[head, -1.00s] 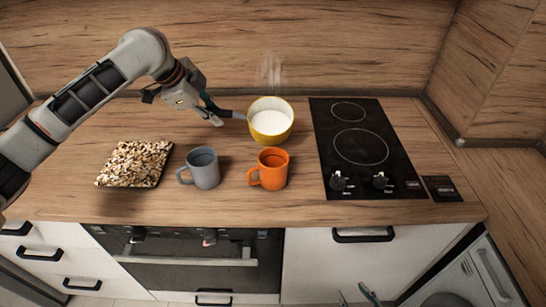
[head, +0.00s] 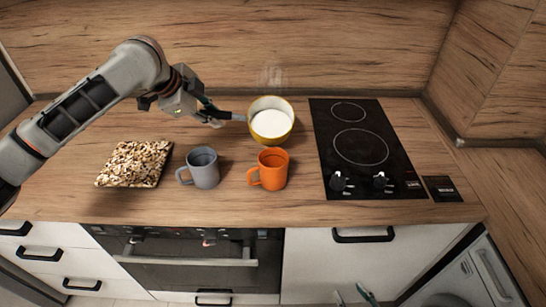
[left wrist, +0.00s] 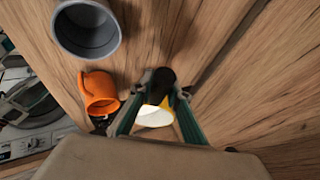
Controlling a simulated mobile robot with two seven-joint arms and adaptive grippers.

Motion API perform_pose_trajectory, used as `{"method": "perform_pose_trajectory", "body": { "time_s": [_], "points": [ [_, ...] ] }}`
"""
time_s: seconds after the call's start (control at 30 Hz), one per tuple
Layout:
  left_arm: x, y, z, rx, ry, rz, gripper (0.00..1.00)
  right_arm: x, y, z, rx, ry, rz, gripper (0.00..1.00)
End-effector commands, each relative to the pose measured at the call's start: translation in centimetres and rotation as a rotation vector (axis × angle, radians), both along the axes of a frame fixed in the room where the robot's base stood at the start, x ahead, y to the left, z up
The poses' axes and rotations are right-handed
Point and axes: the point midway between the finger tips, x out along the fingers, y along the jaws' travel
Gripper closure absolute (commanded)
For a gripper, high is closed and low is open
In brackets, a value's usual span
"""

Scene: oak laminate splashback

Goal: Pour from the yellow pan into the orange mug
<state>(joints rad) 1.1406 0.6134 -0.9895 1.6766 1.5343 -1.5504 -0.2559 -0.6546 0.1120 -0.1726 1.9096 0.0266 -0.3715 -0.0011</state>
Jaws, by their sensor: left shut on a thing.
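The yellow pan (head: 272,137) stands at the back of the worktop, left of the hob, with white contents and faint steam above it. Its handle points left. My left gripper (head: 222,117) is shut on the handle; the left wrist view shows the dark handle between the fingers (left wrist: 160,88) and part of the yellow pan (left wrist: 163,103) beyond. The orange mug (head: 271,171) stands upright in front of the pan, handle to the left; it also shows in the left wrist view (left wrist: 98,88). Two fingertips of my right gripper (head: 355,295) show apart at the bottom edge.
A grey mug (head: 203,170) stands left of the orange mug, close to it. A dark tray heaped with pale brown pieces (head: 135,163) lies further left. The black hob (head: 362,175) with two knobs is on the right. The wooden splashback (head: 270,45) rises behind.

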Motion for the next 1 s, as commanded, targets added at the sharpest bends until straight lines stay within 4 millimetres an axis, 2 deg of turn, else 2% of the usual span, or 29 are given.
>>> {"method": "perform_pose_trajectory", "body": {
  "time_s": [0.33,1.0],
  "points": [
    [-0.5,-0.1,0.8,-0.004,-0.043,0.000,1.00,-0.1,-0.6,-0.1,-0.014,0.000,0.010,0.60],
    [-1.5,-0.2,1.7,-0.001,-0.107,0.000,1.00,0.0,-0.1,0.0,-0.001,0.000,-0.001,0.60]
  ]
}}
